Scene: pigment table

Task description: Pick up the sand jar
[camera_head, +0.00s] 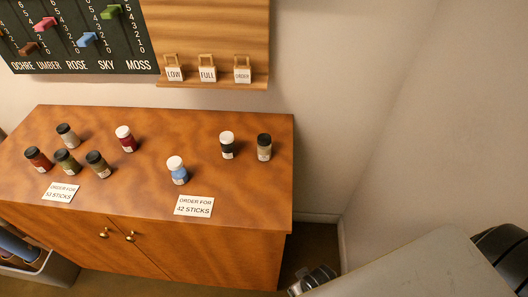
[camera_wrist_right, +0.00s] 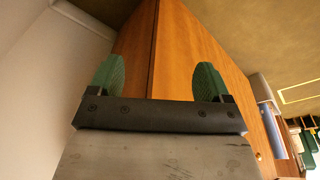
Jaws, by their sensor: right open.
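A jar with a black lid and tan, sand-like contents (camera_head: 264,148) stands upright at the right end of the wooden cabinet top (camera_head: 240,190). Its label is too small to read, but its colour fits sand best. My right gripper (camera_wrist_right: 158,82) is open in the right wrist view, its green fingertips wide apart with nothing between them. Wooden cabinet faces lie beyond it and no jar shows there. In the head view, part of my right arm is at the lower right, apart from the jars. My left gripper is not in view.
A white-lidded black jar (camera_head: 227,146) stands just left of the tan one. A blue jar (camera_head: 178,172), a red jar (camera_head: 126,140) and several others stand farther left. Two order cards lie in front, one reading 42 sticks (camera_head: 194,206). A wall shelf (camera_head: 215,82) hangs behind.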

